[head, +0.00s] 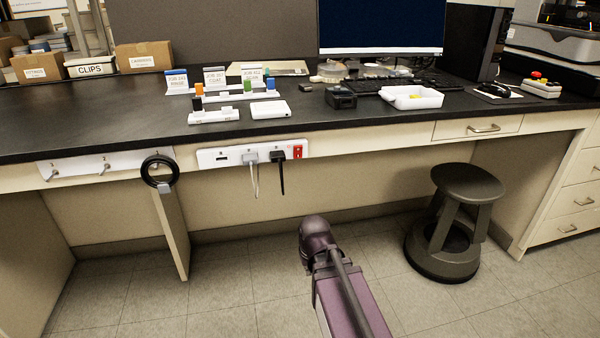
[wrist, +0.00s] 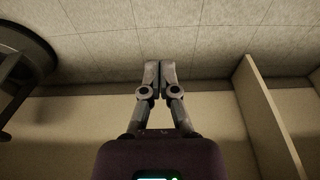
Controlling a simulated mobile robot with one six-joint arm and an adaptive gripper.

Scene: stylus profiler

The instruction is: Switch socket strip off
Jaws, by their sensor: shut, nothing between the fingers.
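The white socket strip (head: 235,156) is fixed to the front edge of the bench. Its red switch (head: 297,152) is at the strip's right end. A white plug (head: 250,157) and a black plug (head: 278,156) sit in it with cords hanging down. I cannot tell the switch position. In the head view my arm reaches up from the bottom, below the strip and apart from it, and my gripper is not visible there. In the wrist view my gripper (wrist: 158,78) is shut and empty, with floor and the under-bench panel behind it. The strip is not in the wrist view.
A dark stool (head: 468,185) stands on the floor to the right; its base also shows in the wrist view (wrist: 22,75). A black ring (head: 159,171) hangs from a hook rail left of the strip. A support panel (head: 172,230) stands below. The floor before the strip is clear.

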